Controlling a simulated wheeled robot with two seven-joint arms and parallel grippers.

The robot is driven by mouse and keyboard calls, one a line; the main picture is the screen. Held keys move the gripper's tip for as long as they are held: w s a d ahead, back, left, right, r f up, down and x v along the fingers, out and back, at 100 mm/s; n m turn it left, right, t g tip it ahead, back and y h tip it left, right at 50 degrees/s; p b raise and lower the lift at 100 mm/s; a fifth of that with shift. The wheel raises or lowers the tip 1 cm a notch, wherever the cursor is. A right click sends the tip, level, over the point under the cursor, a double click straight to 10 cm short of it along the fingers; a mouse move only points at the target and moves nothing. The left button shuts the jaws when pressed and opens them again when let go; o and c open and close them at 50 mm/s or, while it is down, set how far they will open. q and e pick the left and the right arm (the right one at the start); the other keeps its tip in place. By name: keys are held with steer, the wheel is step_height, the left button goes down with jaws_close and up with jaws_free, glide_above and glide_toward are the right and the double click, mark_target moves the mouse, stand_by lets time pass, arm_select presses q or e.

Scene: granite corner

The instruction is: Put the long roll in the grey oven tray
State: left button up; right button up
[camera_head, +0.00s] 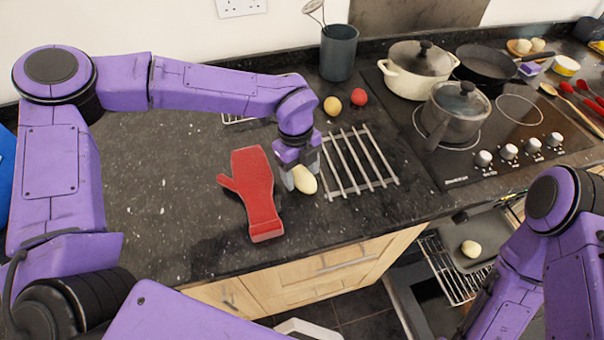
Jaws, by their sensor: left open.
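The long roll (306,183), pale and oval, lies on the dark granite counter between a red oven mitt and a metal rack. My left gripper (302,177) points down over it, open, with its fingers around the roll's far end; I cannot tell whether they touch it. The grey oven tray (489,229) is low at the right, on the pulled-out rack of the open oven. A small round roll (471,249) lies in it. My right arm is at the right edge, partly in front of the tray; its gripper is out of view.
The red oven mitt (254,188) lies just left of the gripper, and the metal cooling rack (358,162) just right. A yellow item (332,106) and a red one (359,97) sit behind. Pots stand on the hob (500,120). The counter's left part is clear.

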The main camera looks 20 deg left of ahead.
mark_target(301, 171)
arm_select(q)
steer(key=c, duration=0.9)
step_height(301, 171, up, 18)
steer(key=b, duration=0.2)
steer(key=shift+b, duration=0.4)
